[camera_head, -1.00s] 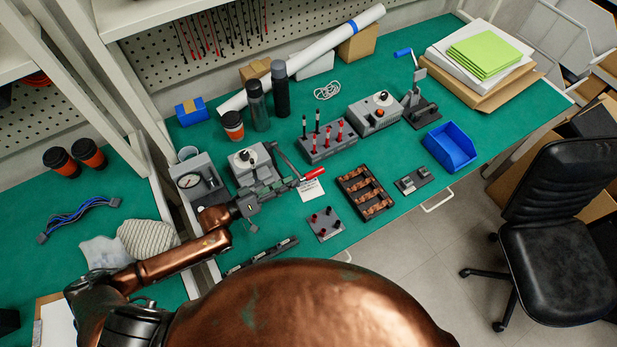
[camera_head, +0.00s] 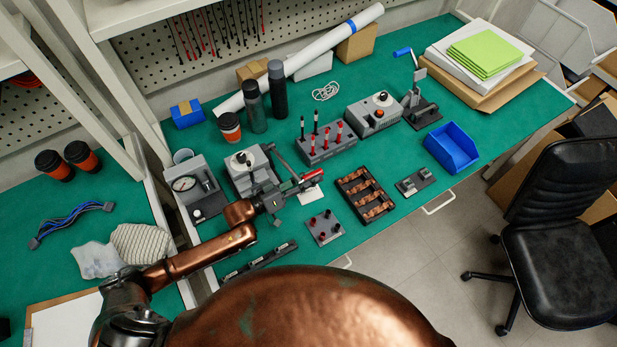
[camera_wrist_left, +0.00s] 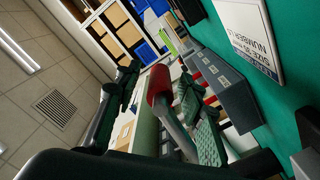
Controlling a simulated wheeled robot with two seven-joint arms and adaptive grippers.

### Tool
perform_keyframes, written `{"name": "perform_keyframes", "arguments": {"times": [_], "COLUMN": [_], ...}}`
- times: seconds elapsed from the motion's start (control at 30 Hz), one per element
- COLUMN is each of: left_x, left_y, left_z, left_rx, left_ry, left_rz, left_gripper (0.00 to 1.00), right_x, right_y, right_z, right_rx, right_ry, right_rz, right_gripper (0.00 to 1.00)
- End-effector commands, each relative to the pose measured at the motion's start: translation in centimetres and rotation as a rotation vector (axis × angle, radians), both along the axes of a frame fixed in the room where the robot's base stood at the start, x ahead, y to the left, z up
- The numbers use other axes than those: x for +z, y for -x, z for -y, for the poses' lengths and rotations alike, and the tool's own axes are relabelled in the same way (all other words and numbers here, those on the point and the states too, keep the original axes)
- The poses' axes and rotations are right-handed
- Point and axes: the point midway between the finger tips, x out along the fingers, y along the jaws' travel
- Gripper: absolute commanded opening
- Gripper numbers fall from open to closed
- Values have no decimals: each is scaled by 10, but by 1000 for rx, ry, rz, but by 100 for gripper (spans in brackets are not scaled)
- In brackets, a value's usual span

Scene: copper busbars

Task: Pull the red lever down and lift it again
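The red lever's handle (camera_head: 313,174) sits at the end of a grey arm on a grey press-like unit (camera_head: 240,181) with a white-faced top. The handle sticks out to the right, over a small white card. The left gripper (camera_wrist_left: 158,130) looks open, with gaps beside the rod. My right gripper is out of view.
A grey block with red and black tools (camera_head: 326,148) stands behind the lever. A small plate with dark red knobs (camera_head: 325,228) and a dark tray of copper pieces (camera_head: 341,184) lie to the right. A gauge unit (camera_head: 170,190) stands left. Green bench shows between them.

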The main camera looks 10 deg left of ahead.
Motion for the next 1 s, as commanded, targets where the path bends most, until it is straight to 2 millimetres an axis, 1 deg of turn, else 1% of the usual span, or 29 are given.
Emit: {"name": "perform_keyframes", "arguments": {"times": [0.17,0.6,0.7,1.0], "left_x": [0,1,1,1], "left_y": [0,0,0,0], "left_z": [-1,-1,-1,0], "left_rx": [1,1,0,0], "left_ry": [0,1,1,1], "left_rz": [0,1,2,3], "left_gripper": [36,6,0,0], "right_x": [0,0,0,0], "right_y": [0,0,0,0], "right_z": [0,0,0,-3], "right_rx": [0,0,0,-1], "right_ry": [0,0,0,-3], "right_rz": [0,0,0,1], "right_gripper": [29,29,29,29]}}
